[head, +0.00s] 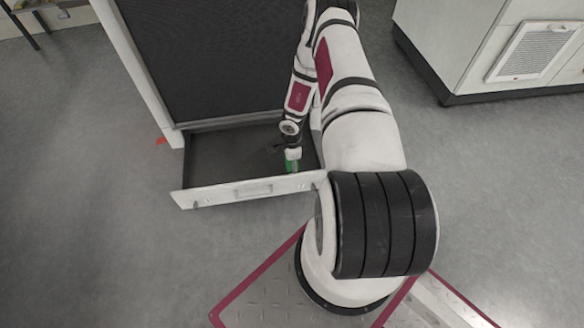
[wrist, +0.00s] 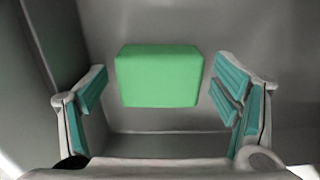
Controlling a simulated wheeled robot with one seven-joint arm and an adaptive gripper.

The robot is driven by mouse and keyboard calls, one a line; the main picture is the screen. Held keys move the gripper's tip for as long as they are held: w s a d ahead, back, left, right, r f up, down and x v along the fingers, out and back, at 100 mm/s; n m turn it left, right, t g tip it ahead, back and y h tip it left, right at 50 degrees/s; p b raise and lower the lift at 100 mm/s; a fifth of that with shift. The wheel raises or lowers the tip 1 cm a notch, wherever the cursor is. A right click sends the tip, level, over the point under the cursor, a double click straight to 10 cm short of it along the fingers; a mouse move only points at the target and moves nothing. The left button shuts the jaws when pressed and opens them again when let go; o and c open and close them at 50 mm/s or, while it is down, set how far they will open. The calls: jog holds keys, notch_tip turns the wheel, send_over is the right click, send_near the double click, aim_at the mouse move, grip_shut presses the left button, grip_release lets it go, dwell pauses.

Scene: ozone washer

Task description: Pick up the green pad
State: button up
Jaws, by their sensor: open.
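The green pad (wrist: 160,77) is a bright green block with rounded corners. In the wrist view it lies ahead of my gripper (wrist: 162,98), between the two teal-padded fingers in the picture, with a visible gap on each side. My gripper is open and nothing is held. In the head view the green pad (head: 291,167) shows as a small green patch inside the open drawer (head: 215,160), partly hidden by my gripper, which reaches down into the drawer. How far the fingertips are from the pad I cannot tell.
The drawer's front panel (head: 245,191) with a handle stands nearest my base. Its right side is hidden by my arm. A dark cabinet face (head: 205,60) rises behind the drawer. A white cabinet (head: 500,50) stands at upper right.

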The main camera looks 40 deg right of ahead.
jog(key=c, duration=1.1)
jog(key=shift+r, duration=0.15)
notch_tip(320, 180, up, 18)
jog(key=p, duration=0.7)
jog(key=shift+p, duration=0.4)
